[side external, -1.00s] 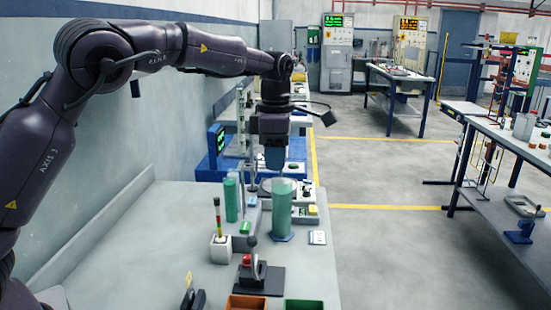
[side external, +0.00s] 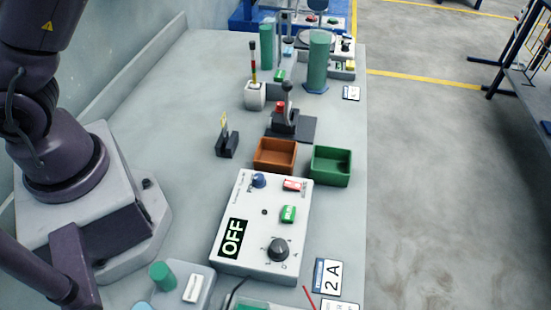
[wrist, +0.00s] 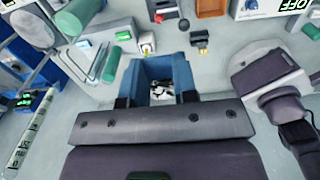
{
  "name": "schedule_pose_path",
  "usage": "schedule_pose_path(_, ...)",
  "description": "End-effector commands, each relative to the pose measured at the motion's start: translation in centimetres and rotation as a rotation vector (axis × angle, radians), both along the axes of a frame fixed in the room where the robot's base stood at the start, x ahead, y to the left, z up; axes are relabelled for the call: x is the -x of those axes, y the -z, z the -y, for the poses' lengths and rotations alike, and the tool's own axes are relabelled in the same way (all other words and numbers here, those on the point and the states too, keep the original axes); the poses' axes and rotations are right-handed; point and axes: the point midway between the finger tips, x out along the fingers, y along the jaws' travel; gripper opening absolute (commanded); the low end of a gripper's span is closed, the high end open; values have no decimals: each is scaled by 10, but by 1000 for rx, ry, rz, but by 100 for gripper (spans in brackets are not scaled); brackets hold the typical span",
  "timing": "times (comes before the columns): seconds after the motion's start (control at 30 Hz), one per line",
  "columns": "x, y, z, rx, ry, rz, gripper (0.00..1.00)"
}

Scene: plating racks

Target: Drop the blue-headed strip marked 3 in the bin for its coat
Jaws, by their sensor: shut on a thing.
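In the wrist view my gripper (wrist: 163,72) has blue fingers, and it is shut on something. A small black-and-white patch (wrist: 161,92) shows between the fingers; I cannot make out a blue head or a mark 3 on it. My gripper is outside the side view. An orange-brown bin (side external: 275,155) and a green bin (side external: 331,166) stand side by side on the bench, and both look empty. The orange-brown bin also shows at the top of the wrist view (wrist: 211,8). Which coat each bin is for is not readable.
A control box (side external: 262,222) reading OFF stands in front of the bins. A lever unit (side external: 287,118), a black holder with a yellow piece (side external: 227,140), a white block with a banded stick (side external: 255,95) and green cylinders (side external: 317,62) stand behind.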

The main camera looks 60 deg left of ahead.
Motion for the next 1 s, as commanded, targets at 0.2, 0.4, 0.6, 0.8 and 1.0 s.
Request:
schedule_pose_path(0.2, 0, 0, 0, 0, 0, 0, 4)
schedule_pose_path(0.4, 0, -2, 0, 11, -1, 13, 4)
schedule_pose_path(0.6, 18, 19, 12, 24, 13, 18, 4)
schedule_pose_path(0.8, 56, 83, 35, 40, 22, 31, 4)
schedule_pose_path(1.0, 102, 143, 55, 54, 22, 50, 4)
